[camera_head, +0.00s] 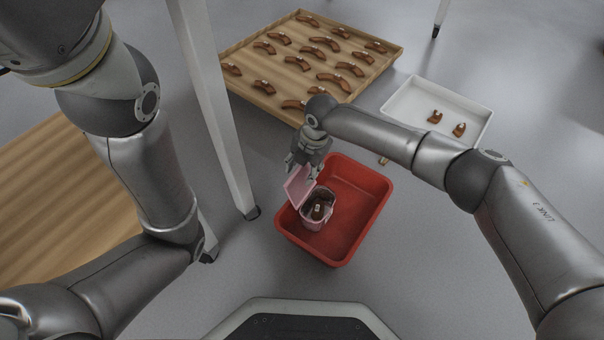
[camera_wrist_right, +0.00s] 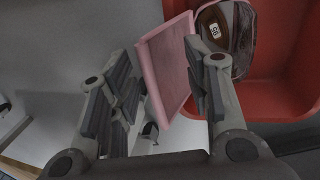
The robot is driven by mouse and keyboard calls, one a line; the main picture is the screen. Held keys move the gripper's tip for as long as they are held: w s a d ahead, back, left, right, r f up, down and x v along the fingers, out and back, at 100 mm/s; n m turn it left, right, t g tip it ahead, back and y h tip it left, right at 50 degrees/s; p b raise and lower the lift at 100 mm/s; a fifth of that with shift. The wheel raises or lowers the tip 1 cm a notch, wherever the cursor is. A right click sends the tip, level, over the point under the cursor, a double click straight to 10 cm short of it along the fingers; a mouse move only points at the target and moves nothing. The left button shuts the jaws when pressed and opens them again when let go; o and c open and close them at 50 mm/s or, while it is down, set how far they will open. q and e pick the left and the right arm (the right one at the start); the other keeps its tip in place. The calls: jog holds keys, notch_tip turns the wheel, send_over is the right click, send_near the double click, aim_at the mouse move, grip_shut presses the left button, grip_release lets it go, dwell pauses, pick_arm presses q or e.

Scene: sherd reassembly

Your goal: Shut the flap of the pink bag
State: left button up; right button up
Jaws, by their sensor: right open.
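The pink bag (camera_head: 316,213) stands in the red bin, toward its left side. Its flap (camera_head: 298,186) is up, tilted to the upper left, so the bag is open. A brown sherd (camera_head: 318,211) with a white label lies inside; it also shows in the right wrist view (camera_wrist_right: 214,30). My right gripper (camera_head: 304,166) is at the flap's upper edge. In the right wrist view the fingers of my right gripper (camera_wrist_right: 160,92) are apart, with the flap (camera_wrist_right: 166,62) between them. Whether they touch it, I cannot tell. My left gripper is out of view.
The red bin (camera_head: 372,205) stands on the grey floor, with free room in its right part. A wooden tray (camera_head: 235,52) with several sherds lies behind. A white tray (camera_head: 402,97) holds two pieces. A table leg (camera_head: 222,120) stands left of the bin.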

jog(key=shift+a+f, duration=0.1)
jog(key=shift+f, duration=0.5)
jog(key=shift+c, duration=0.3)
